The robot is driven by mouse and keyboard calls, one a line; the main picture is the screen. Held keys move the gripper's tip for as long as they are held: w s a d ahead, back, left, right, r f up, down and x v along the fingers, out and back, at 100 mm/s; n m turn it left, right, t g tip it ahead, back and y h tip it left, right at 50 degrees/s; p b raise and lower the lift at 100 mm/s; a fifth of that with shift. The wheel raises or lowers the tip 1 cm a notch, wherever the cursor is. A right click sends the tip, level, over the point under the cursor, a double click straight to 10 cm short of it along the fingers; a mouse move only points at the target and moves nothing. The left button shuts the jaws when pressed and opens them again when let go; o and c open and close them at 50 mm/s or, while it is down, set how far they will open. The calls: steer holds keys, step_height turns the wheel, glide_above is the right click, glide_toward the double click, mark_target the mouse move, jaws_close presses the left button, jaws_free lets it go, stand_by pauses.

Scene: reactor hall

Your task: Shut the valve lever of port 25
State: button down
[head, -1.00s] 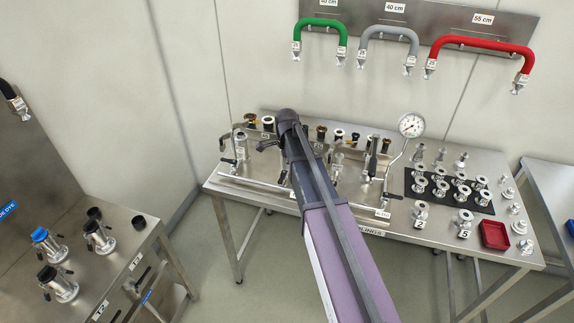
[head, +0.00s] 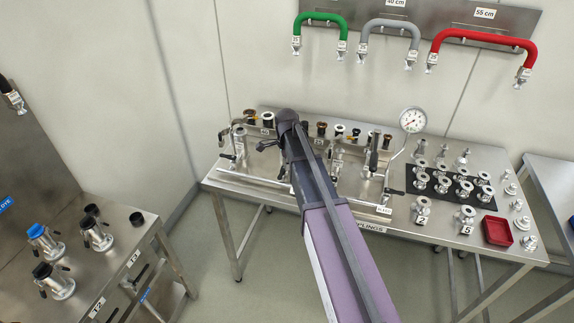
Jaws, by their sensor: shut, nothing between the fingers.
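The steel manifold panel (head: 262,183) lies on the far table, with a row of upright ports and valves. A left port valve (head: 239,146), a middle valve (head: 337,162) and a right valve with a dark upright lever (head: 373,158) stand on it. Small labels mark the ports, but I cannot read which one is 25. Whether my gripper touches any lever cannot be told.
A pressure gauge (head: 412,120) rises at the panel's right. Several steel fittings stand on a black mat (head: 433,190), near a red tray (head: 497,231). Green, grey and red hoses (head: 482,38) hang on the wall. A side table (head: 97,283) with capped fittings stands at lower left.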

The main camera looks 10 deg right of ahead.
mark_target(280, 178)
steer(key=shift+f+b, duration=2.7)
steer(key=shift+f, duration=0.25)
steer(key=shift+w+a+r, duration=0.1)
steer(key=shift+w+a, duration=0.05)
steer(key=shift+a, duration=0.45)
steer(key=shift+w+a, duration=0.15)
steer(key=shift+a, duration=0.45)
steer(key=shift+w+a, duration=0.8)
steer(key=shift+a, duration=0.2)
steer(key=shift+w+a, duration=0.35)
steer(key=shift+w, duration=0.3)
steer(key=shift+w+a, duration=0.25)
steer(key=shift+w, duration=1)
steer(key=shift+s, duration=0.7)
